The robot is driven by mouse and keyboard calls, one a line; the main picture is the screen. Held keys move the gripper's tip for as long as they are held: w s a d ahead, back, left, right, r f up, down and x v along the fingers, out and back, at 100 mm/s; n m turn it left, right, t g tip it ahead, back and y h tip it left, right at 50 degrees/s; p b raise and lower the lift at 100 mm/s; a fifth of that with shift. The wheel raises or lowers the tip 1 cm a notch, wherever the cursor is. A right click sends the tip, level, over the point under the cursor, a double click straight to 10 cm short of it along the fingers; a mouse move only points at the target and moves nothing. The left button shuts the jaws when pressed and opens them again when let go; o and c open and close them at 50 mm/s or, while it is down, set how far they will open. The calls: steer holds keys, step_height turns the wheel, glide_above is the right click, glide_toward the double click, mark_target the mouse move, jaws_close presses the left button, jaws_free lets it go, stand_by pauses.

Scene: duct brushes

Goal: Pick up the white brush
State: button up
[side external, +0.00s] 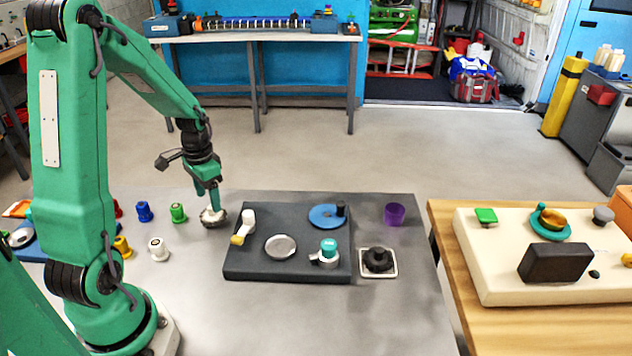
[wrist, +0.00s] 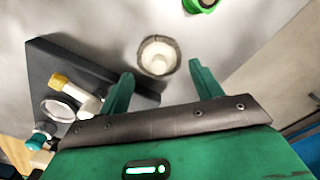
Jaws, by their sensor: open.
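A round, pale white piece with a grey-brown rim, which looks like the white brush (wrist: 158,55), lies on the grey table just beyond and between my fingertips in the wrist view. In the side view this round piece (side external: 213,218) is directly below my gripper (side external: 208,203), partly hidden by the fingers. My gripper (wrist: 162,80) is open, with its two green fingers apart and nothing held between them. I cannot tell whether the fingers touch the piece. Another small white piece (side external: 158,249) stands farther left on the table.
A dark board (side external: 235,265) with a white-and-yellow part (side external: 245,228), metal disc and teal knob lies close to the right of my gripper. Green (side external: 178,213), blue (side external: 144,212) and yellow (side external: 122,247) pieces stand to the left. A purple cup (side external: 394,214) is farther right.

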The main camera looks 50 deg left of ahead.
mark_target(213, 214)
steer(key=shift+f, duration=0.1)
steer(key=shift+w+d+f, duration=0.1)
steer(key=shift+f, duration=2.45)
steer(key=c, duration=1.1)
